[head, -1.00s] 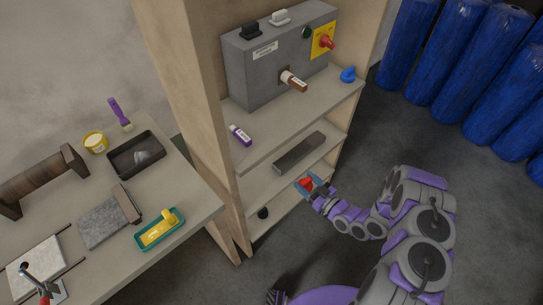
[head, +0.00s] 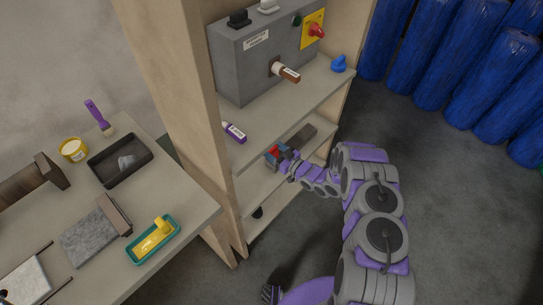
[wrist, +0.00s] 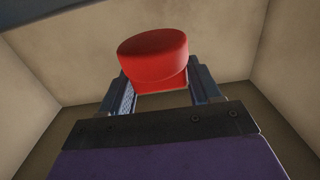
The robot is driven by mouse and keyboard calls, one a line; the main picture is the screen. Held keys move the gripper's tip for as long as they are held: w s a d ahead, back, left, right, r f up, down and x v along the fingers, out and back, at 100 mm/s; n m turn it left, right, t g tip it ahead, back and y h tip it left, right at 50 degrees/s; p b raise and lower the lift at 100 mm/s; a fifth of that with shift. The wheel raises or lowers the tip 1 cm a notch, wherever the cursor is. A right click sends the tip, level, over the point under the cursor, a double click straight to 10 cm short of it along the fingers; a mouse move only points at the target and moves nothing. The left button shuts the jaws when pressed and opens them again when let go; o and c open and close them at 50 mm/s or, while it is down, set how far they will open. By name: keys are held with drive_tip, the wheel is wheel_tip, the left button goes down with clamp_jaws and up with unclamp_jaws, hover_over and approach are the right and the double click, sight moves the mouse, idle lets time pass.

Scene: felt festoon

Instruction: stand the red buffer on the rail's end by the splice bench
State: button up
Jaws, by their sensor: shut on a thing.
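The red buffer (wrist: 153,52) is between the two fingers of my gripper (wrist: 160,92) in the wrist view, its round top clear above them. In the head view my gripper (head: 279,153) holds the red buffer (head: 271,153) inside the shelf unit, at the near left end of the dark grey rail (head: 302,136). My gripper hides that end of the rail, and I cannot tell whether the buffer touches it. The rail lies on the shelf below the one with the grey box. The bench (head: 185,205) stands to the left of the shelf unit.
The shelf above carries a grey control box (head: 262,65), a purple and white bottle (head: 234,132) and a blue knob-like thing (head: 339,64). A wooden upright (head: 185,100) stands between bench and shelves. The bench holds a black tray (head: 120,160) and a teal tray (head: 134,256).

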sight(276, 154)
drive_tip(key=d, duration=0.2)
drive_tip(key=d+f, duration=0.1)
drive_tip(key=shift+w+b, duration=0.25)
drive_tip(key=shift+b, duration=0.15)
wheel_tip(276, 154, down, 2)
drive_tip(key=shift+a+f+b, duration=0.1)
drive_tip(key=shift+a+b, duration=0.05)
drive_tip(key=shift+b, duration=0.3)
drive_tip(key=shift+s+a, duration=0.1)
drive_tip(key=shift+a, duration=0.9)
drive_tip(key=o, duration=0.7)
drive_tip(key=shift+a+f, duration=0.1)
drive_tip(key=shift+a, duration=0.1)
drive_tip(key=shift+o, duration=0.7)
drive_tip(key=shift+d, duration=0.1)
drive_tip(key=shift+o, duration=1.2)
drive_tip(key=shift+d+r, duration=0.2)
drive_tip(key=shift+d, duration=0.85)
drive_tip(key=shift+a+f, duration=0.15)
drive_tip(key=shift+a, duration=0.5)
drive_tip(key=p+v, duration=0.3)
drive_tip(key=v, duration=0.9)
drive_tip(key=shift+p, duration=0.3)
